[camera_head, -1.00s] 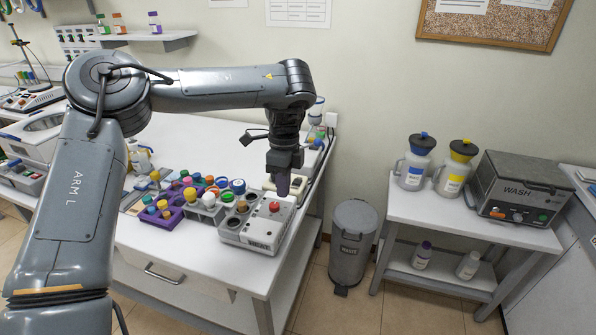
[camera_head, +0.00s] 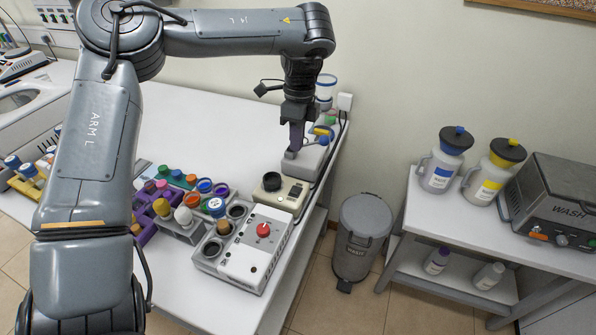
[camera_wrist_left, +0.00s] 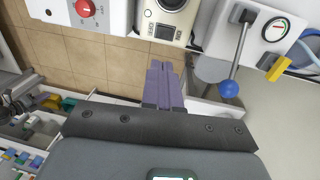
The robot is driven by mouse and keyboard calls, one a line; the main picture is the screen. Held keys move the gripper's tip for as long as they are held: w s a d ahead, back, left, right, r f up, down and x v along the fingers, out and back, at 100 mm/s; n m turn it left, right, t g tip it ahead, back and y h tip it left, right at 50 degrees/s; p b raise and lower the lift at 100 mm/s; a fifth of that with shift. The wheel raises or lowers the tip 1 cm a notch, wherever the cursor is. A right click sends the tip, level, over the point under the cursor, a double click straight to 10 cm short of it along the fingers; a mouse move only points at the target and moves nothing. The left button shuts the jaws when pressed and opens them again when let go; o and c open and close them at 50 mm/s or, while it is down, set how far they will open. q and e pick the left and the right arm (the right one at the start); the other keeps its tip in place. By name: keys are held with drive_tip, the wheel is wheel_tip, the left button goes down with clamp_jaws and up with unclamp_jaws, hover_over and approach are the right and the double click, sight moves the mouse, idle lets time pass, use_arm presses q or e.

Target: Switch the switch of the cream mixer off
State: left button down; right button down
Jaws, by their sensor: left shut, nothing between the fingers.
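The cream mixer (camera_head: 287,200) is a small cream box with a round black top, standing near the right edge of the long white bench. My left gripper (camera_head: 291,153) is shut and empty, pointing down just beyond the mixer, in front of a grey device. In the left wrist view the purple fingers of the left gripper (camera_wrist_left: 160,66) lie together, apart from the mixer. My right gripper is not in view.
A white box with a red knob (camera_head: 263,230) stands in front of the mixer. A grey device with a blue-ball lever (camera_wrist_left: 231,88) stands beside it. Racks of coloured caps (camera_head: 180,228) are left. A grey bin (camera_head: 364,228) stands on the floor.

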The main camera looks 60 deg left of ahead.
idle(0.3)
use_arm(q)
drive_tip(key=shift+f, duration=0.2)
drive_tip(key=p, duration=0.2)
approach(294, 192)
drive_tip(key=f, duration=0.5)
drive_tip(key=shift+s+d, duration=0.2)
drive_tip(key=shift+s, duration=0.05)
drive_tip(key=shift+f, duration=0.9)
